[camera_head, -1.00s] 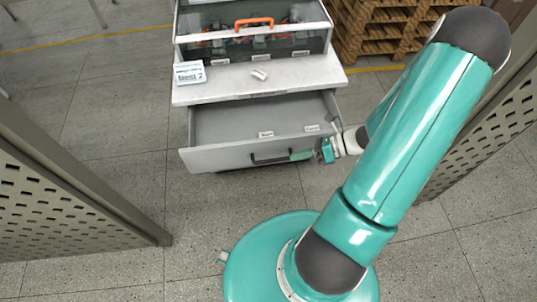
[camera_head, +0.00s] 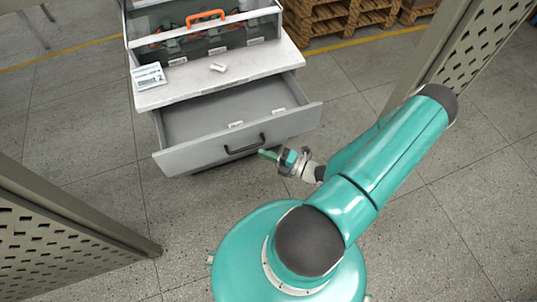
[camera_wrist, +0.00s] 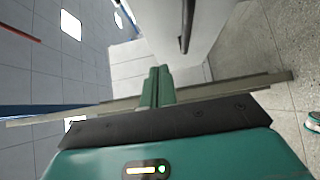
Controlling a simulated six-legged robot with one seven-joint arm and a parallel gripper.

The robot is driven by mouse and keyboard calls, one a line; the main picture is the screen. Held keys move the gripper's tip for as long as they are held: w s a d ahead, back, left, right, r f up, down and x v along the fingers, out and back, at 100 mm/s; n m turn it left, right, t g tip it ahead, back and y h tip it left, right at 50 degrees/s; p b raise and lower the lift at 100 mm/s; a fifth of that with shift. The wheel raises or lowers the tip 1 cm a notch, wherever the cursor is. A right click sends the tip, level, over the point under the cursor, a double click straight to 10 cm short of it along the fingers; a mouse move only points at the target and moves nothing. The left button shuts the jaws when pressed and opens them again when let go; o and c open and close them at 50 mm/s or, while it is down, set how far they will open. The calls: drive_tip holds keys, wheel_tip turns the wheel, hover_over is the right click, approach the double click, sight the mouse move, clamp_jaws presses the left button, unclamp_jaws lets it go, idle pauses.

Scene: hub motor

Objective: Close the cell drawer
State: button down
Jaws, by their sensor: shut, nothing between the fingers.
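The cell drawer (camera_head: 195,156) is pulled out of the grey cabinet, below its worktop, in the head view. Its black bar handle (camera_head: 244,146) is on the front panel. The inside looks empty except for small white labels on the inner wall. My gripper (camera_head: 263,152) is shut and empty, with its teal fingers just in front of the drawer front, near the handle's right end; I cannot tell whether they touch it. In the wrist view the shut fingers (camera_wrist: 156,88) point toward a pale panel with a dark handle (camera_wrist: 187,25) above and right of them.
The worktop (camera_head: 190,86) holds a white sign (camera_head: 149,76) and a small white piece (camera_head: 217,67). A clear case with an orange handle (camera_head: 205,17) stands behind. Perforated panels flank me left (camera_head: 60,225) and right (camera_head: 490,40). Wooden pallets (camera_head: 335,18) stand behind; the floor between is clear.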

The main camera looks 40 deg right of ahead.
sight(236, 135)
drive_tip(key=x, duration=0.6)
drive_tip(key=shift+w, duration=0.45)
drive_tip(key=shift+w+d, duration=0.2)
drive_tip(key=shift+w, duration=0.35)
drive_tip(key=shift+w+d, duration=0.2)
drive_tip(key=shift+w, duration=0.35)
drive_tip(key=shift+w+d, duration=0.15)
drive_tip(key=shift+w, duration=0.3)
drive_tip(key=shift+w, duration=0.1)
